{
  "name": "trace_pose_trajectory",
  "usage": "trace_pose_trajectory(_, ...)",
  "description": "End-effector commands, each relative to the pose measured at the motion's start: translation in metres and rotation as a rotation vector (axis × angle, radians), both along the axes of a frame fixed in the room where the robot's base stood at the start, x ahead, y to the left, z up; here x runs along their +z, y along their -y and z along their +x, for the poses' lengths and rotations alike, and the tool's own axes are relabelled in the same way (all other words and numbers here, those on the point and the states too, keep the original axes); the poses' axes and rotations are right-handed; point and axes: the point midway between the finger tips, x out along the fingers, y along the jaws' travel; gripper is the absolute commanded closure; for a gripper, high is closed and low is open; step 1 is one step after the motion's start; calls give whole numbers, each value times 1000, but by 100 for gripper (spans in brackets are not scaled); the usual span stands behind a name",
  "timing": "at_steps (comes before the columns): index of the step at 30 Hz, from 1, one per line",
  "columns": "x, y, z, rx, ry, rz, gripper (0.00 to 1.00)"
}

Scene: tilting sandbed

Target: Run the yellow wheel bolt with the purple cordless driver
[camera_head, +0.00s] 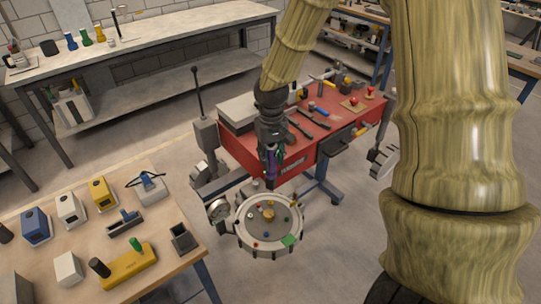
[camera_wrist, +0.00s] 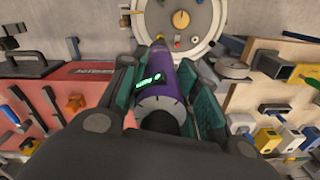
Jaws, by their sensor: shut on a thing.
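My gripper (camera_head: 271,143) is shut on the purple driver (camera_head: 271,165), which hangs nose down above the far part of the round pale wheel (camera_head: 240,236). In the wrist view the purple driver (camera_wrist: 161,75) lies between the green finger pads, with a lit green display on its side, and its nose points towards the wheel (camera_wrist: 207,34). The wheel has a yellow-orange centre (camera_head: 268,215) and several small coloured bolts around it. A small yellowish piece (camera_head: 294,204) shows near its right rim; I cannot tell whether it is the yellow wheel bolt. The driver's tip appears apart from the wheel face.
A red workbench (camera_head: 240,150) with hand tools stands behind the wheel. A wooden table (camera_head: 190,276) with several coloured battery-like blocks is at the lower left. A round gauge (camera_head: 218,209) sits beside the wheel's left rim. A long grey bench (camera_head: 150,40) runs along the back wall.

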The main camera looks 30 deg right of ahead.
Motion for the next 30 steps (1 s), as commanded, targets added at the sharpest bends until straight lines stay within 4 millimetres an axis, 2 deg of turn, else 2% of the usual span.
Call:
trace_pose_trajectory(1,3,0,0,2,1,-1,96)
trace_pose_trajectory(21,-46,-1,1,4,0,-1,96)
trace_pose_trajectory(30,-56,-1,1,5,0,0,96)
